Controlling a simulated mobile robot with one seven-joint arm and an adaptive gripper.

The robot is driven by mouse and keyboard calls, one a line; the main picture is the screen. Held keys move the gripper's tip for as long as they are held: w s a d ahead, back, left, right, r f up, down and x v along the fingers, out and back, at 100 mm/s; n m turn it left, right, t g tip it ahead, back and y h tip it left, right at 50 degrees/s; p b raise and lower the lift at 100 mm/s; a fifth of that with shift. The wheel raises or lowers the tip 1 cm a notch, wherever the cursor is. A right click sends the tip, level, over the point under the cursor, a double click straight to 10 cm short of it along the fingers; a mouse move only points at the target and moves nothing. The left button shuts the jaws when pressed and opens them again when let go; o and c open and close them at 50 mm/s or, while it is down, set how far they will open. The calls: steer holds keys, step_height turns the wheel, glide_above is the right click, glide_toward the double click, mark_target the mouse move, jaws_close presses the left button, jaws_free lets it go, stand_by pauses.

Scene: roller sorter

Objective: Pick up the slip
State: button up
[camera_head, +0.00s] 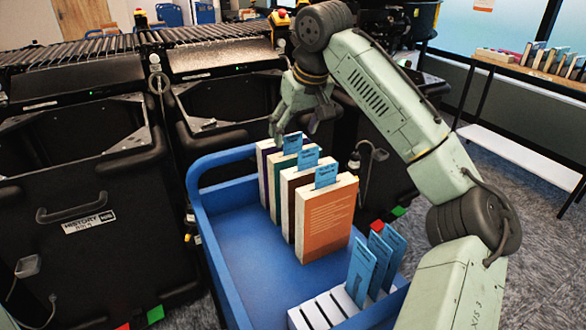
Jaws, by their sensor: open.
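Blue paper slips stick up from the tops of books standing on a blue cart (235,255): a rear slip (293,143), a middle slip (308,157) and a front slip (326,176). More blue slips (361,272) stand upright in a slotted white rack (318,312) at the cart's near end. Which slip is meant, I cannot tell. My gripper (297,125) is open with its fingers pointing down, above the rear end of the book row and close to the rear slip. It appears empty. Whether a finger touches that slip is unclear.
Several books stand in a row, the nearest an orange-and-white book (324,218). Black bins (85,215) and a roller conveyor (110,45) lie behind and left. A shelf with books (535,75) stands at right. The cart's left floor is clear.

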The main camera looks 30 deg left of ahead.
mark_target(293, 137)
steer(key=p+x, duration=0.1)
steer(key=x, duration=0.3)
steer(key=shift+w, duration=0.15)
steer(key=shift+c, duration=0.5)
steer(key=shift+r, duration=0.1)
steer(key=c, duration=0.8)
steer(key=shift+o, duration=0.2)
